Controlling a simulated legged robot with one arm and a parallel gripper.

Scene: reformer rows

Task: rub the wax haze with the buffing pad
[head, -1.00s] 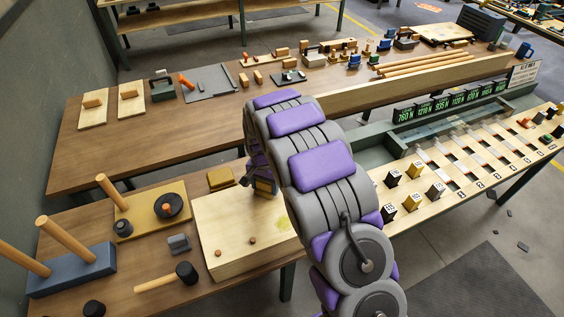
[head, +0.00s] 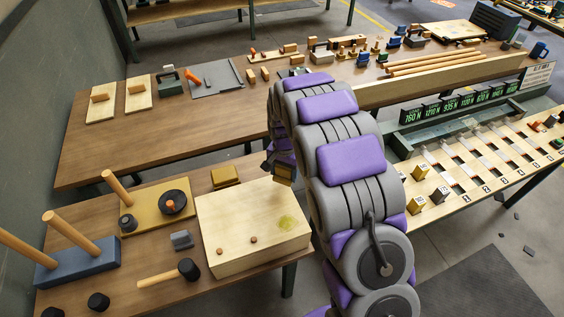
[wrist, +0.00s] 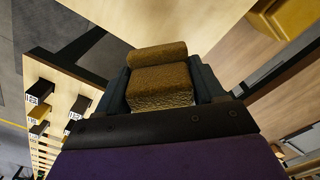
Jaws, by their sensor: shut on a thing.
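My gripper (head: 281,166) is shut on a brown, rough-textured buffing pad (head: 284,175), above or near the back edge of a pale wooden panel (head: 225,232). In the wrist view the pad (wrist: 160,85) sits between the two dark fingers of my gripper (wrist: 163,92). The wax haze (head: 286,222) is a yellow-green smudge on the right part of the panel's top, in front of the pad. The pad appears apart from the haze. Whether the pad touches the panel cannot be told.
A mallet (head: 170,275), a grey block (head: 181,240) and a yellow board with a black disc (head: 172,202) are to the left. A crowded long table (head: 150,155) is behind.

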